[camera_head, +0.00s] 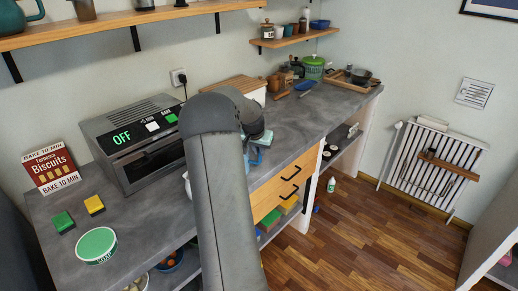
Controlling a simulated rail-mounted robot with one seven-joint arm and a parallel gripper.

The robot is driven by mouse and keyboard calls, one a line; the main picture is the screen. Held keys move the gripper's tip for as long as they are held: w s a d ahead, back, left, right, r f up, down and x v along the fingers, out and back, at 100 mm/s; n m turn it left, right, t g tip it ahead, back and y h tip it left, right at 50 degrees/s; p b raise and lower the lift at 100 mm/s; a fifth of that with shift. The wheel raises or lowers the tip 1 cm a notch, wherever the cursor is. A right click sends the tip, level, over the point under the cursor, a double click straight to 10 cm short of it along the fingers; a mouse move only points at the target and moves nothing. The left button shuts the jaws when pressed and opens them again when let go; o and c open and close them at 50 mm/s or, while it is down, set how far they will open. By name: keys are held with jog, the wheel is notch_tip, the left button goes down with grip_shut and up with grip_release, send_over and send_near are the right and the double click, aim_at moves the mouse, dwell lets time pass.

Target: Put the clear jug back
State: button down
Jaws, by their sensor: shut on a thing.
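My gripper (262,138) points down over the front part of the grey counter, mostly hidden behind my arm. It is shut on a bluish see-through thing (257,156), which looks like the clear jug. Only a small part of the jug shows beside my arm, above the orange drawers. I cannot tell whether the jug touches the counter.
A toaster oven (133,142) showing "OFF" stands left of my arm. A biscuit box (52,167), sponges (94,205) and a green-lidded tub (97,245) are at left. A green pot (313,68) and a wooden tray (338,80) stand at the far end. Wall shelves (120,27) hang above.

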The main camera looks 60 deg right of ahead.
jog(key=shift+r, duration=0.1)
jog(key=shift+f, duration=0.2)
jog(key=c, duration=1.4)
grip_release()
jog(key=shift+c, duration=0.2)
jog(key=shift+r, duration=0.15)
